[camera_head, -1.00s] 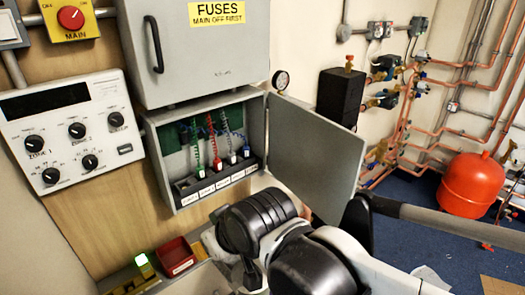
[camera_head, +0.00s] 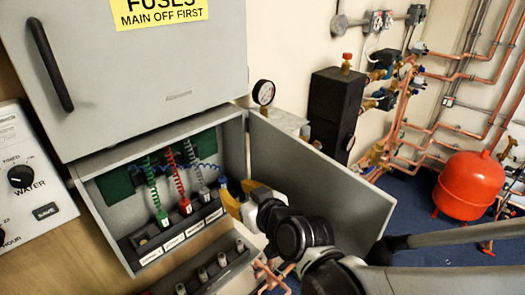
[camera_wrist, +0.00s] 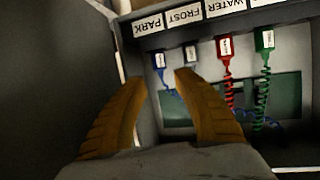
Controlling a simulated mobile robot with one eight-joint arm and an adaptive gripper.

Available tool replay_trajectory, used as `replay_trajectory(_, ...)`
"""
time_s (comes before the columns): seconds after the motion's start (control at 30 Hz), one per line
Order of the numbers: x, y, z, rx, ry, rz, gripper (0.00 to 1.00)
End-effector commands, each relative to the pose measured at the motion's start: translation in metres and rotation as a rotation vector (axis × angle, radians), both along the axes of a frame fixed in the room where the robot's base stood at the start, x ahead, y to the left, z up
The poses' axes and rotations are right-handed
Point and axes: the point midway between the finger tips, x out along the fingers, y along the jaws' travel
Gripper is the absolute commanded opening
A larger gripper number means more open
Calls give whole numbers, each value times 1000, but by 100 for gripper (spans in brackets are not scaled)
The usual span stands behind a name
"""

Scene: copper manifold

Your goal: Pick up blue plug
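The blue plug (camera_wrist: 160,59) stands in the open grey box at the end of the plug row, with a blue coiled cord. In the head view the blue plug (camera_head: 223,184) is partly hidden by my gripper (camera_head: 236,204). In the wrist view my gripper (camera_wrist: 159,77) is open, its two orange-brown fingers apart. The blue plug shows in the gap between the fingertips, and nothing is gripped. Whether the fingers are level with the plug or short of it, I cannot tell. The grey plug (camera_wrist: 190,54) is close beside the right fingertip.
The red plug (camera_head: 185,205) and green plug (camera_head: 162,218) stand in the same row. The box's open door (camera_head: 315,190) is on the right, beside my arm. A tray of sockets (camera_head: 212,270) lies below. The closed fuse cabinet (camera_head: 150,80) is above.

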Motion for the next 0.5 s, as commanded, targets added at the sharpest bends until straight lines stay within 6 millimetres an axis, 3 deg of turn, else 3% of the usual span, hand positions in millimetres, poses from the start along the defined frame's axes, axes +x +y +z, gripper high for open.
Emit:
replay_trajectory(0.1,16,12,-11,0,0,0,35)
replay_trajectory(0.5,45,32,-27,0,1,-1,35)
